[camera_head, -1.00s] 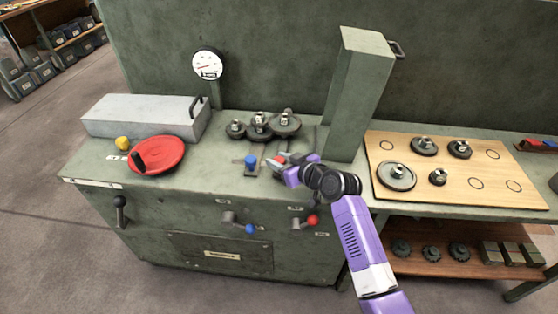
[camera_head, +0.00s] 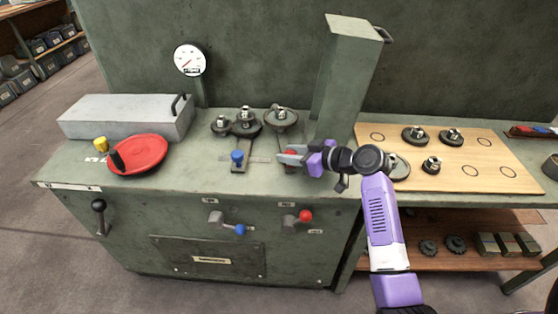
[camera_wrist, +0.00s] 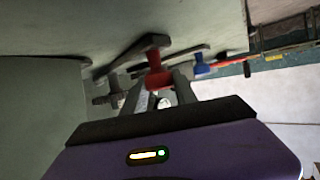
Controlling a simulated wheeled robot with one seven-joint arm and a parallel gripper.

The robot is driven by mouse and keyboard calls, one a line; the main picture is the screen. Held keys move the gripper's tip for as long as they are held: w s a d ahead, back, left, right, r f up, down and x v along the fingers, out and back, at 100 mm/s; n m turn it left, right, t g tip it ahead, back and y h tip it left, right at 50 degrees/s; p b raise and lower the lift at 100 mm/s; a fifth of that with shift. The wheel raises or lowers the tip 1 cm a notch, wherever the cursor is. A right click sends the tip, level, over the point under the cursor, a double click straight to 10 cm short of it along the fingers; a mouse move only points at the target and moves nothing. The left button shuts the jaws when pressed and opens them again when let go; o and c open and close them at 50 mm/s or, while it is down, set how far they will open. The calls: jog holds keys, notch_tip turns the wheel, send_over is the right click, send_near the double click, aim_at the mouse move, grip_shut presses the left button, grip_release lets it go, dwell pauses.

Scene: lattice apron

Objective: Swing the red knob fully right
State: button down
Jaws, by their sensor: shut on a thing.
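The red knob (camera_head: 290,153) stands on a dark swing arm that runs back to the right-hand gear (camera_head: 281,118) on the green bench top. My gripper (camera_head: 292,155) is shut on this knob, with its fingers coming from the right and partly hiding it. In the wrist view the red knob (camera_wrist: 157,72) shows between the two fingers (camera_wrist: 160,95). The blue knob (camera_head: 237,156) stands on a similar arm to the left, clear of my gripper. The right-hand gear stands apart from the middle gear (camera_head: 245,123).
A tall green post (camera_head: 345,80) rises behind my gripper. A wooden board (camera_head: 450,180) with loose gears lies to the right. A red handwheel (camera_head: 138,154) and grey box (camera_head: 125,117) are on the left. A red-tipped lever (camera_head: 305,216) sticks out of the bench front.

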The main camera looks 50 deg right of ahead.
jog(key=shift+s+d+f, duration=0.1)
jog(key=shift+s+d, duration=0.05)
jog(key=shift+d, duration=0.05)
jog(key=c, duration=1)
grip_release()
jog(key=shift+v, duration=3.95)
